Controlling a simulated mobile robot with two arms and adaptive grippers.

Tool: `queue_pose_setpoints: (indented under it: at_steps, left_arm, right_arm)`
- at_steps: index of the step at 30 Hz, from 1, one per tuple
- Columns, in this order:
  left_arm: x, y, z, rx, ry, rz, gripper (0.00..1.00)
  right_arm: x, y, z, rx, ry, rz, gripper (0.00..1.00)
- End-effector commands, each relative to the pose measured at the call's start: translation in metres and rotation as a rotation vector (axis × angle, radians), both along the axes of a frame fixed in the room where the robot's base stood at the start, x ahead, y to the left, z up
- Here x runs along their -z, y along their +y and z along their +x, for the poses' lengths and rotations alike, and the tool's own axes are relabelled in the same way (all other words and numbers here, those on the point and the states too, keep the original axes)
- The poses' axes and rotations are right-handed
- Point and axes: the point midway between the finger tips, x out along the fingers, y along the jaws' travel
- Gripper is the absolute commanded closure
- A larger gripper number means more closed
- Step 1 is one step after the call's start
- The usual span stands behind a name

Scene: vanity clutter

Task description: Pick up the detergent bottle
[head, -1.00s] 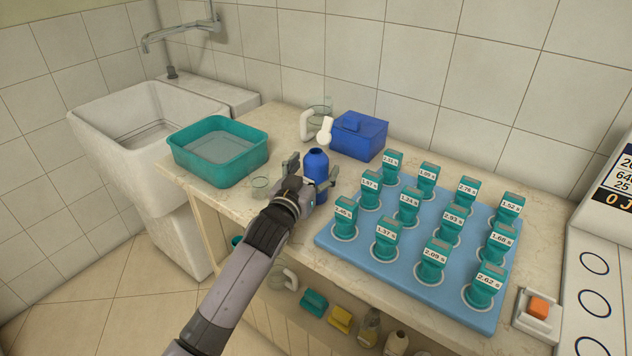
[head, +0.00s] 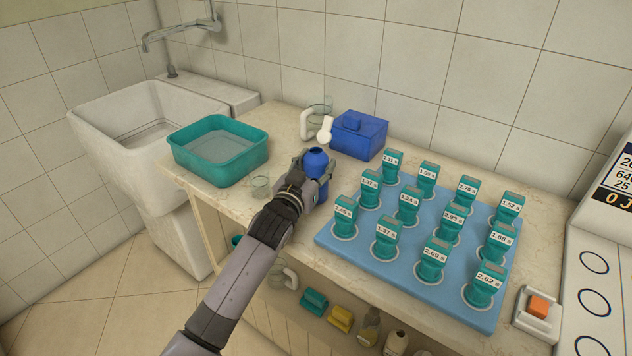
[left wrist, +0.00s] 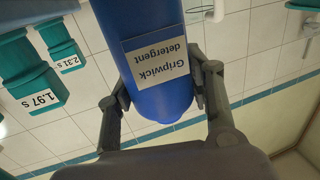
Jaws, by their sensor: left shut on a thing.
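The detergent bottle (head: 316,163) is blue and stands upright on the counter, left of the blue mat. In the left wrist view the bottle (left wrist: 158,90) shows upside down, with a white label reading "Gripwick detergent". My left gripper (head: 318,172) is shut on the bottle, with one finger on each side of its body. In the left wrist view the fingers (left wrist: 160,95) press against both sides of the bottle. The bottle's lower part is partly hidden by the gripper in the head view. My right gripper is not in view.
A blue box (head: 358,136) and a clear jug (head: 307,122) stand behind the bottle. A blue mat (head: 340,240) with several teal labelled holders lies to the right.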

Motion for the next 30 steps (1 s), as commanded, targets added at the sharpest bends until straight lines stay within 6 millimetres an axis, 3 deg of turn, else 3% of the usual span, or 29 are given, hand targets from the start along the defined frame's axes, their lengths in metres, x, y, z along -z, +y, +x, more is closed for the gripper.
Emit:
queue_pose_setpoints:
  at_steps: [14,30]
  left_arm:
    - [0.0005,0.0,-0.0001,0.0,0.001,0.001,1.0]
    - [-0.0088,0.0,0.0003,0.0,-0.003,0.0,1.0]
  right_arm:
    - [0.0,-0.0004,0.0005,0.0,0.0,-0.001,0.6]
    - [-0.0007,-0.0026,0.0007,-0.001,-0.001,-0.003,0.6]
